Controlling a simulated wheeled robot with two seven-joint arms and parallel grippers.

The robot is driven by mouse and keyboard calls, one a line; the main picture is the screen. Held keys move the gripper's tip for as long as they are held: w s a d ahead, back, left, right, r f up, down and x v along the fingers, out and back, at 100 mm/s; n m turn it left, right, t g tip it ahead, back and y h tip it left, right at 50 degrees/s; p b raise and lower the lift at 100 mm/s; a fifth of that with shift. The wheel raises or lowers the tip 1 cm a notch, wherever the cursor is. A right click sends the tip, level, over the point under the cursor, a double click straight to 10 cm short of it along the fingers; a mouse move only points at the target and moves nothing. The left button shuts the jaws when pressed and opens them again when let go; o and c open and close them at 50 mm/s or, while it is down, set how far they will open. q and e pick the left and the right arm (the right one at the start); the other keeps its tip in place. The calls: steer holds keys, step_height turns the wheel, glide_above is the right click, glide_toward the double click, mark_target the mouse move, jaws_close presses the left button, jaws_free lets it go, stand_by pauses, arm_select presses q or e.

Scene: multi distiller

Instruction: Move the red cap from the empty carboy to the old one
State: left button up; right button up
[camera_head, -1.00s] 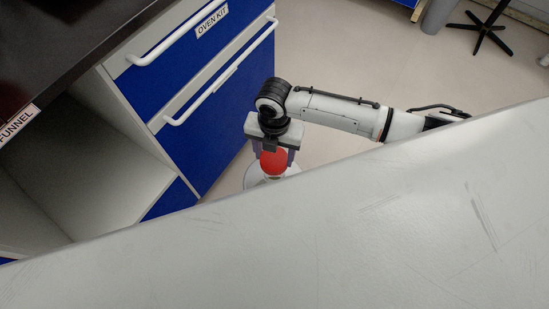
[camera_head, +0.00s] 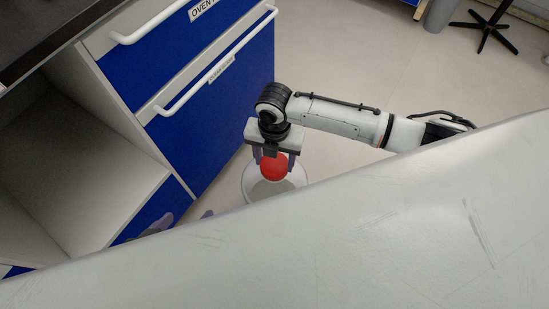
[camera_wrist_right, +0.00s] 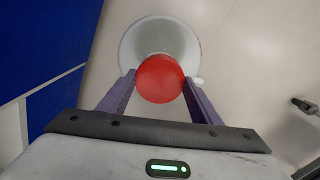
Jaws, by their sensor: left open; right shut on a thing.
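My right gripper (camera_head: 274,160) is shut on the red cap (camera_head: 274,168), with one purple finger on each side. In the right wrist view the cap (camera_wrist_right: 160,79) sits between the fingertips (camera_wrist_right: 160,82). A round whitish vessel, seemingly a carboy (camera_head: 300,181), is on the floor side below the cap; it also shows in the wrist view (camera_wrist_right: 134,45). I cannot tell whether the cap still touches its neck. My left gripper (camera_head: 184,218) shows only its purple fingertips, apart and empty, at the edge of the pale surface. A second carboy is not visible.
A blue drawer cabinet (camera_head: 215,115) with white handles stands left of the right gripper. An open shelf (camera_head: 75,170) is further left, under a dark worktop (camera_head: 40,30). A large pale surface (camera_head: 380,245) fills the foreground. Open floor (camera_head: 350,60) lies behind the arm.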

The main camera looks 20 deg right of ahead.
arm_select(q)
steer(key=shift+r+p, duration=0.7)
steer(key=shift+r, duration=0.05)
arm_select(e)
steer(key=shift+w, duration=0.1)
stand_by(1.1)
arm_select(q)
steer(key=shift+f+b, duration=0.7)
steer(key=shift+f, duration=0.05)
arm_select(e)
steer(key=shift+f, duration=1.25)
steer(key=o, duration=1.1)
steer(key=shift+r, duration=0.4)
step_height(320, 180, up, 10)
steer(key=p, duration=0.4)
steer(key=shift+f, duration=0.2)
arm_select(q)
steer(key=a+r+t, duration=0.1)
steer(key=s+a+r+n, duration=0.1)
steer(key=r, duration=0.1)
steer(key=shift+a+t+y, duration=0.2)
steer(key=shift+t+y, duration=0.2)
